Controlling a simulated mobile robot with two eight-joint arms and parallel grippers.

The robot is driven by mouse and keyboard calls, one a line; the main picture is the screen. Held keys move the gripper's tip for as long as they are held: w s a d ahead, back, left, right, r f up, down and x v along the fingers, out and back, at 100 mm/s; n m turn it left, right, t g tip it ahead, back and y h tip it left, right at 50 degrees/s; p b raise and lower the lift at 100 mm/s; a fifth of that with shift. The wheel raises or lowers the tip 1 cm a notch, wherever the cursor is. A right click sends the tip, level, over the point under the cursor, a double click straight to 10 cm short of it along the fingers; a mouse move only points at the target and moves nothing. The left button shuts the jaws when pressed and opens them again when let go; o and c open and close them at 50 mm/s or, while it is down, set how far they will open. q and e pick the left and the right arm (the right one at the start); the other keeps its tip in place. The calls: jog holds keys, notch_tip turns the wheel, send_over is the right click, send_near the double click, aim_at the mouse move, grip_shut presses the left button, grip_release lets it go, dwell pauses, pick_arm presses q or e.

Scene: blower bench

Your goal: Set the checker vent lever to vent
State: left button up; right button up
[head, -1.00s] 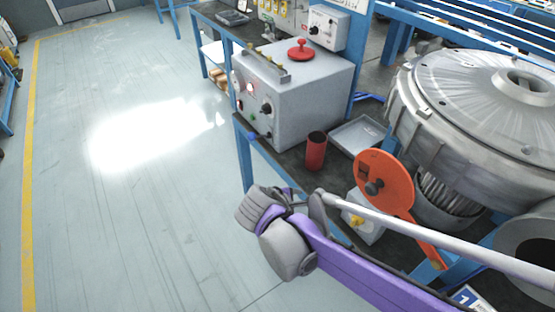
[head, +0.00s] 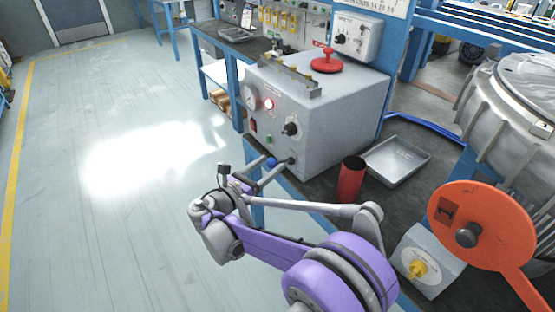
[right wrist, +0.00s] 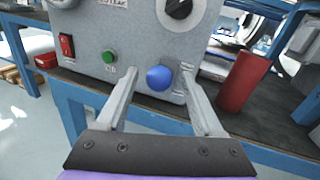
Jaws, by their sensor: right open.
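The checker (head: 330,118) is a grey box at the bench's front edge, with a gauge, a red lamp and a black dial on its face. A blue ball knob (right wrist: 160,78), apparently the vent lever's end, sits low on this face; it also shows in the head view (head: 271,162). The lever's shaft and setting cannot be made out. My right gripper (head: 279,163) is open at the checker's lower front. In the right wrist view its fingers (right wrist: 159,73) stand either side of the blue knob, with gaps showing. My left gripper is out of view.
A red rocker switch (right wrist: 66,46) and green button (right wrist: 109,57) are left of the knob. A red cylinder (head: 350,179) and metal tray (head: 398,160) stand right of the checker. An orange disc (head: 470,232) is farther right. Open floor lies left.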

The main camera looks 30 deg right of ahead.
aim_at(279, 162)
jog(key=shift+x, duration=2.25)
jog(key=shift+a, duration=0.1)
jog(key=shift+c, duration=0.3)
grip_shut()
